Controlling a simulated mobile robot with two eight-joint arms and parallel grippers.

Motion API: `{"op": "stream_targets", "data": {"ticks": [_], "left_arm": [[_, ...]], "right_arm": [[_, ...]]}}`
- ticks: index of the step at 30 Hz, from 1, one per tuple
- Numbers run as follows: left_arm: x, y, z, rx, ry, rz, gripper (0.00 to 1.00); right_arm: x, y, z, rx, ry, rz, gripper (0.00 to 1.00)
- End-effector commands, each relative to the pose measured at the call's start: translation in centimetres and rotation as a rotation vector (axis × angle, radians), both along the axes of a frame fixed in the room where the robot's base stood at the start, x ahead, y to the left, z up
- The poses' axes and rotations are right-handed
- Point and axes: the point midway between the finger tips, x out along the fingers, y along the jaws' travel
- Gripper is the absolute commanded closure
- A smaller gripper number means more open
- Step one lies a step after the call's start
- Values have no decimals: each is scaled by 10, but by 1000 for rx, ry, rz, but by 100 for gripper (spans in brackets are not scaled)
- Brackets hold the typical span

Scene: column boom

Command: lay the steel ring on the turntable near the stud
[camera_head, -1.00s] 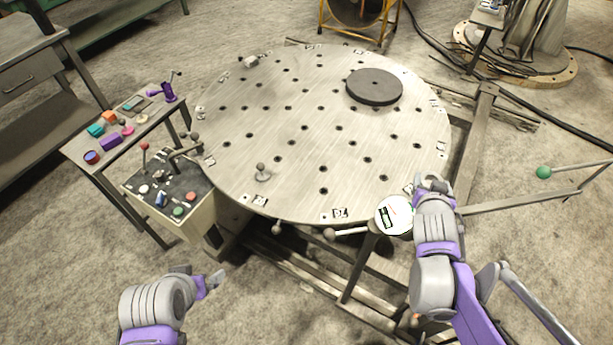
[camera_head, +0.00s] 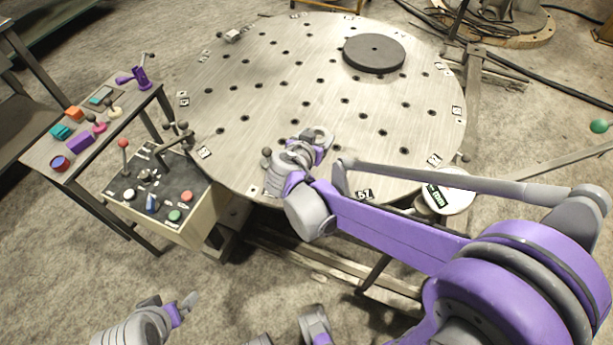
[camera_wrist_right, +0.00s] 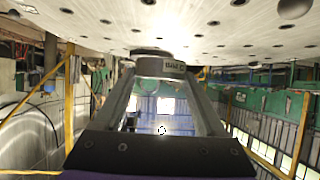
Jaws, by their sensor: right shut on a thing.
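The turntable (camera_head: 235,90) is a large round steel plate with many holes. The stud (camera_head: 266,153) stands near its front edge, with a rounded grey top. My right gripper (camera_head: 320,137) is over the front part of the turntable, a little right of the stud. It is shut on the steel ring (camera_wrist_right: 160,66), a grey band with a small label, seen between the fingertips in the right wrist view. I cannot tell whether the ring touches the plate. The ring is partly hidden by the fingers in the head view. My left gripper (camera_head: 187,303) is low at the front, away from the turntable; its jaws are unclear.
A dark disc (camera_head: 374,54) lies at the back right of the turntable. A control box (camera_head: 200,212) with levers and buttons and a side table (camera_head: 40,150) with small coloured items stand at left. A round white pad (camera_head: 455,199) is at the front right edge. The plate's middle is clear.

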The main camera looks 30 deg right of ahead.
Motion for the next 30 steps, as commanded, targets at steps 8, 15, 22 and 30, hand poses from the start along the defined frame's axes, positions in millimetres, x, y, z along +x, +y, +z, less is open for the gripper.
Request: {"op": "stream_targets", "data": {"ticks": [8,15,22,30], "left_arm": [[-2,0,-28,0,9,0,0],[-2,0,-40,0,13,0,0],[-2,0,-45,0,14,0,0],[-2,0,-54,0,17,0,0]], "right_arm": [[-2,-2,-43,-1,1,-65,100],[-2,-2,-85,-1,1,-67,100],[-2,-2,-103,0,0,-66,100],[-3,-2,-132,0,0,-66,100]]}}
